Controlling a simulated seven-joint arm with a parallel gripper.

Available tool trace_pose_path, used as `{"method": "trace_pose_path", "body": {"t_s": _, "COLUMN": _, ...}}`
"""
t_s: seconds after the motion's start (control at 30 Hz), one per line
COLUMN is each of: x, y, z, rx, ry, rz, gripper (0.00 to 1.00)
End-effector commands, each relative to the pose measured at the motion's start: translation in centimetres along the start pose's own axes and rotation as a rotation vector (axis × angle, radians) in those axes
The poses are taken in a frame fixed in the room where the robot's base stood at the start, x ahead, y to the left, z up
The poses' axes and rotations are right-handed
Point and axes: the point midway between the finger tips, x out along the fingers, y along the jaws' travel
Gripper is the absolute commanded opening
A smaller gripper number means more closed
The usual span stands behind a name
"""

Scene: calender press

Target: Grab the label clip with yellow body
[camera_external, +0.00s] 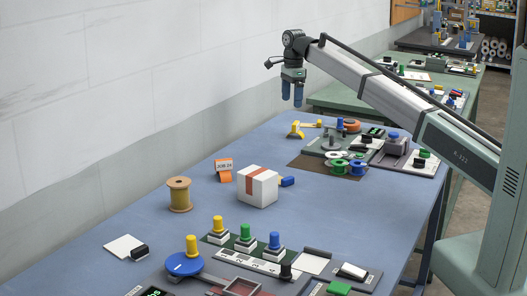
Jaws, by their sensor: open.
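A small yellow-bodied piece (295,131), which looks like the label clip, sits on the blue table toward its far left side. It is too small to make out any label on it. My gripper (292,100) hangs above the table with its two blue fingers pointing down and apart. It is open and empty, and in the picture it is just above the yellow piece; the true gap is hard to judge.
A white box with an orange stripe (257,187), an orange holder marked JOB 24 (224,171) and a tan spool (179,195) stand nearer. A device with green and blue rings (338,156) is right of the yellow piece. Yellow, green and blue knobs (245,234) stand in front.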

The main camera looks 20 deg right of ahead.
Motion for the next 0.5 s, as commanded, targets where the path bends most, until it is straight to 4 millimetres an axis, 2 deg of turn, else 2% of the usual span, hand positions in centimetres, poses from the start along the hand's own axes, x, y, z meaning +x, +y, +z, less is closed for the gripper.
{"method": "trace_pose_path", "body": {"t_s": 0.03, "x": 0.0, "y": -0.4, "z": -1.7, "rx": 0.028, "ry": -0.003, "rz": -0.003, "gripper": 0.87}}
{"method": "trace_pose_path", "body": {"t_s": 0.23, "x": 0.0, "y": -1.8, "z": -7.0, "rx": 0.168, "ry": -0.028, "rz": -0.018, "gripper": 0.87}}
{"method": "trace_pose_path", "body": {"t_s": 0.5, "x": 0.1, "y": -2.3, "z": -6.0, "rx": 0.436, "ry": -0.087, "rz": -0.049, "gripper": 0.87}}
